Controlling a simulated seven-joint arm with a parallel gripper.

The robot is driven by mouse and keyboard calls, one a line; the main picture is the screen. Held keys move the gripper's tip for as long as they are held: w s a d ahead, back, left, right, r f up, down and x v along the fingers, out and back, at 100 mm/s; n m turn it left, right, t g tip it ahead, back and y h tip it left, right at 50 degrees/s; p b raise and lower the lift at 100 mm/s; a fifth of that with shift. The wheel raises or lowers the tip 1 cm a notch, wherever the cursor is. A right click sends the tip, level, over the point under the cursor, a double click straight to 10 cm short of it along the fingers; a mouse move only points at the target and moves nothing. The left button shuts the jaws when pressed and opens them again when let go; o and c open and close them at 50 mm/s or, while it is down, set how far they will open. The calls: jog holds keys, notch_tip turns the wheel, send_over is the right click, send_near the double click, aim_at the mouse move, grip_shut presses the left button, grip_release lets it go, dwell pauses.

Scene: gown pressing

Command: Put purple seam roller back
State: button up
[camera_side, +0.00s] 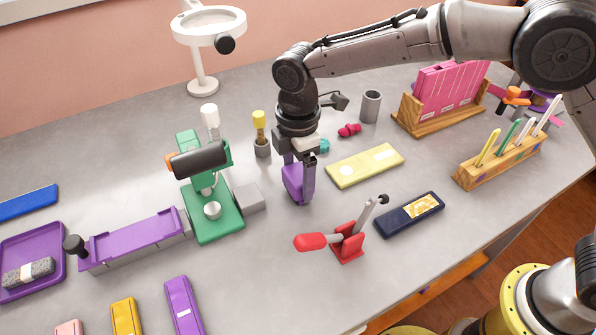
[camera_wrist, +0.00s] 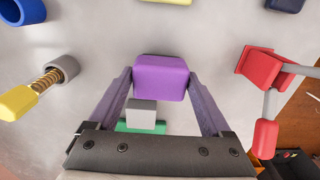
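My gripper (camera_wrist: 161,75) points down at mid-table. Its two fingers are against the sides of a purple rounded block (camera_wrist: 160,68), apparently the purple seam roller, which also shows below the wrist in the side view (camera_side: 294,182). I see no roller wheel on it. I cannot tell whether its lower end touches the table. A yellow-handled tool (camera_side: 259,120) stands upright in a small grey cup (camera_side: 262,150) behind and left of my gripper.
A green press (camera_side: 212,222) and grey block (camera_side: 249,200) stand left of my gripper. A red toggle clamp (camera_side: 346,245) stands in front to the right. A yellow plate (camera_side: 365,166), navy box (camera_side: 410,215) and grey pot (camera_side: 371,106) lie to the right. The front centre is clear.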

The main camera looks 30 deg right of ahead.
aim_at(298, 173)
jog(key=shift+o, duration=0.9)
notch_tip(298, 173, up, 12)
jog(key=shift+r, duration=0.15)
